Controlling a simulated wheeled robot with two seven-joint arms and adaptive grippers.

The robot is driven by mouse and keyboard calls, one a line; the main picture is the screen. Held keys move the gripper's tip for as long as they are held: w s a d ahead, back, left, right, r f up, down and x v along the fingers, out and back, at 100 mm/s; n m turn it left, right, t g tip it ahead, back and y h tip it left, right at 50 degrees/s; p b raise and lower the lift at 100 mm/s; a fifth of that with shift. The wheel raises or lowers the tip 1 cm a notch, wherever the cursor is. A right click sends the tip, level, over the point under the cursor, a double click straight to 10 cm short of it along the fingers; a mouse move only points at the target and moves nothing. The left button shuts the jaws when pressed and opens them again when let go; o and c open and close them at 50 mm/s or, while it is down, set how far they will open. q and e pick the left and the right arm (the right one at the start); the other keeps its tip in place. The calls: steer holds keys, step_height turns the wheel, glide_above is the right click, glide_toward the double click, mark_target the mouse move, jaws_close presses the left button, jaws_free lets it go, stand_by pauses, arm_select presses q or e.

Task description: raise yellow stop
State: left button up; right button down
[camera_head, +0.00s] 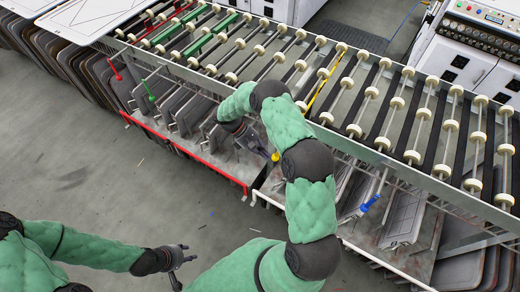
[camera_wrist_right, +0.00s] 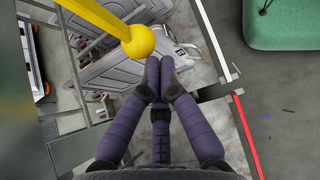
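The yellow stop shows as a small yellow knob (camera_head: 275,157) below the front rail of the roller conveyor in the head view. In the right wrist view it is a yellow rod ending in a ball (camera_wrist_right: 138,41). My right gripper (camera_head: 262,149) reaches down beside the knob. In the wrist view its dark fingers (camera_wrist_right: 159,72) are closed together, with nothing seen between them. The ball is just past the fingertips, slightly left; whether they touch I cannot tell. My left gripper (camera_head: 180,266) is open and empty over the floor at the lower left.
Red (camera_head: 117,76), green (camera_head: 151,98) and blue (camera_head: 370,202) stops stand along the same side. Grey plates (camera_head: 192,113) stand in racks under the conveyor (camera_head: 400,105). A red rail (camera_head: 210,168) edges the lower frame. The grey floor (camera_head: 100,185) in front is open.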

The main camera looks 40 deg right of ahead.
steer(key=shift+s+d+f, duration=0.25)
steer(key=shift+s+f, duration=0.1)
steer(key=shift+s, duration=0.25)
steer(key=shift+s+d+f, duration=0.25)
steer(key=shift+s+f, duration=0.05)
steer(key=shift+s, duration=0.25)
steer(key=shift+a, duration=0.1)
